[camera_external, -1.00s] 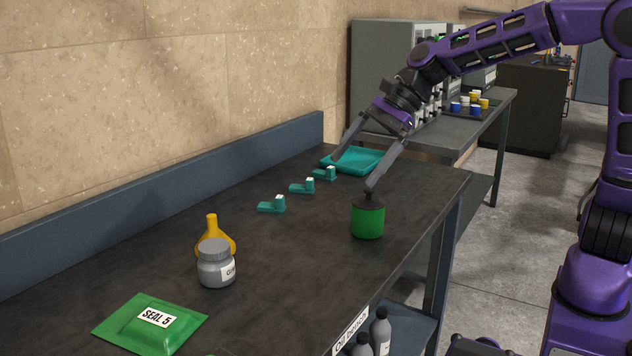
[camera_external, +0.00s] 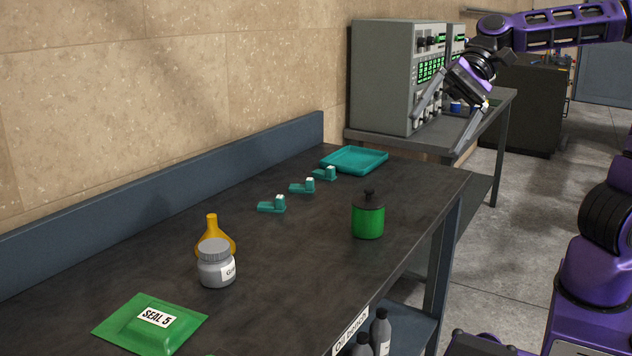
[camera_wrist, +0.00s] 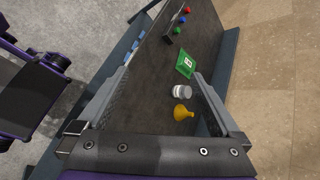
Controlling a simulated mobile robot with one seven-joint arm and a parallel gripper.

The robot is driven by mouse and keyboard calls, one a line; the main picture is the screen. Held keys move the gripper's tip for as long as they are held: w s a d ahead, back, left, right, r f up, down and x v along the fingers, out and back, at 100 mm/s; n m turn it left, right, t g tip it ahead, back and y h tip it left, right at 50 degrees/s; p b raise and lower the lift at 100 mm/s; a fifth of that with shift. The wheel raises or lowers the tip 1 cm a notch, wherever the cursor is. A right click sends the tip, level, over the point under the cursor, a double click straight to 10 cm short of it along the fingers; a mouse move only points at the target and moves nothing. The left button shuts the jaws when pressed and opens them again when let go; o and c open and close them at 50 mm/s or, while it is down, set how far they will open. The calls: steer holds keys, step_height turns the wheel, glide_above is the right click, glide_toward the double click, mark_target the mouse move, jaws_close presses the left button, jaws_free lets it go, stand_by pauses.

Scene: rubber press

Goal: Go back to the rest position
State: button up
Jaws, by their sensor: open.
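My gripper (camera_external: 436,136) is open and empty. It hangs in the air beyond the far right corner of the dark workbench (camera_external: 300,250), in front of the grey instrument cabinet. In the wrist view its two fingers (camera_wrist: 160,78) are spread wide with nothing between them except the bench far below. The green pot (camera_external: 368,222) with a dark knobbed lid stands upright on the bench, apart from my gripper.
The bench holds a teal tray (camera_external: 355,159), several small teal parts (camera_external: 302,187), a yellow funnel (camera_external: 212,228), a grey jar (camera_external: 215,265) and a green packet (camera_external: 150,323) labelled SEAL 5. A grey instrument cabinet (camera_external: 385,75) stands behind. Open floor (camera_external: 525,230) lies right.

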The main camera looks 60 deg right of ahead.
steer(key=s+d+f+n+t+h+p, duration=0.1)
steer(key=s+d+f+n+h, duration=0.2)
steer(key=s+d+n+h, duration=0.1)
steer(key=s+d+f+n+t+h+p, duration=0.1)
steer(key=s+d+f+n+t+h, duration=0.1)
steer(key=d+n+h, duration=0.4)
steer(key=shift+s+d+f, duration=0.65)
steer(key=shift+s+d, duration=0.2)
steer(key=shift+d, duration=0.7)
